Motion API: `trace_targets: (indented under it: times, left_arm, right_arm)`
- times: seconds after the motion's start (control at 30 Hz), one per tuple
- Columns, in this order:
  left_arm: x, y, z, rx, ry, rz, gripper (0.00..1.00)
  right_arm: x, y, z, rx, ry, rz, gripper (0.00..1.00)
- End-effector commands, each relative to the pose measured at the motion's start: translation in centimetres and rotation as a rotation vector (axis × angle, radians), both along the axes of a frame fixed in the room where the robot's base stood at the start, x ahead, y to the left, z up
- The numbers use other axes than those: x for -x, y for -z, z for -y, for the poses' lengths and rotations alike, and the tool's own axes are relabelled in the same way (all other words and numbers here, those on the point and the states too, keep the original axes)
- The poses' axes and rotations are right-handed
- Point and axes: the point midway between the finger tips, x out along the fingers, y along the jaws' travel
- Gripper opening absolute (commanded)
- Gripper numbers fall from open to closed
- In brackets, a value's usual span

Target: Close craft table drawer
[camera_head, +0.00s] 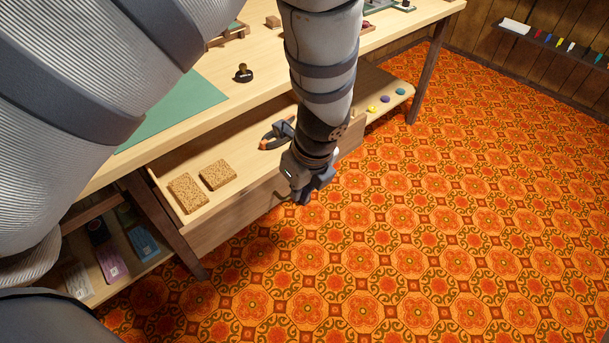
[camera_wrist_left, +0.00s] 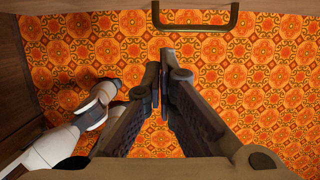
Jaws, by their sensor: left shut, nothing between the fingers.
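The craft table (camera_head: 262,70) is light wood with dark legs. Its drawer (camera_head: 235,218) stands open below the tabletop, with its inside showing. Two cork-like blocks (camera_head: 218,174) and a dark tool with orange parts (camera_head: 275,135) lie in it. My left gripper (camera_head: 308,194) points down at the drawer's front, shut and empty, and hides part of it. In the left wrist view, the shut fingertips (camera_wrist_left: 162,78) are below the dark bar handle (camera_wrist_left: 196,26) in the picture, with a visible gap. My right gripper is not in view.
A green mat (camera_head: 178,108) and a dark stamp (camera_head: 243,73) lie on the tabletop. A low shelf (camera_head: 110,275) with packets is at lower left. Small coloured pieces (camera_head: 385,99) rest on a ledge right of the drawer. The patterned orange floor (camera_head: 430,220) is clear.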

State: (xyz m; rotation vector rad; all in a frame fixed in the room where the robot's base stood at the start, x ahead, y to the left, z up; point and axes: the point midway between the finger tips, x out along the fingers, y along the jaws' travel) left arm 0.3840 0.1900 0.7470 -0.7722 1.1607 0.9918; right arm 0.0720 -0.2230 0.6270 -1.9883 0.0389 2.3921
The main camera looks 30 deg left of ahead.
Motion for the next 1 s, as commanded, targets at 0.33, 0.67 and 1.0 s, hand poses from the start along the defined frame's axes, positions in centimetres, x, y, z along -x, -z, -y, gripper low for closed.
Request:
trace_targets:
  times: [0.33,0.67,1.0]
  left_arm:
    - [-1.5,2.7,-3.6,0.002,-0.004,0.003,0.0]
    - [-1.8,2.7,-4.4,0.001,-0.003,0.002,0.0]
    - [-2.9,3.0,-4.6,0.002,-0.005,-0.003,0.0]
  right_arm:
    - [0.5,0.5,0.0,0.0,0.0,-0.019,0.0]
    - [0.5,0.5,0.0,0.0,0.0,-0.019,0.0]
    - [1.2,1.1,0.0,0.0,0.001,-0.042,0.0]
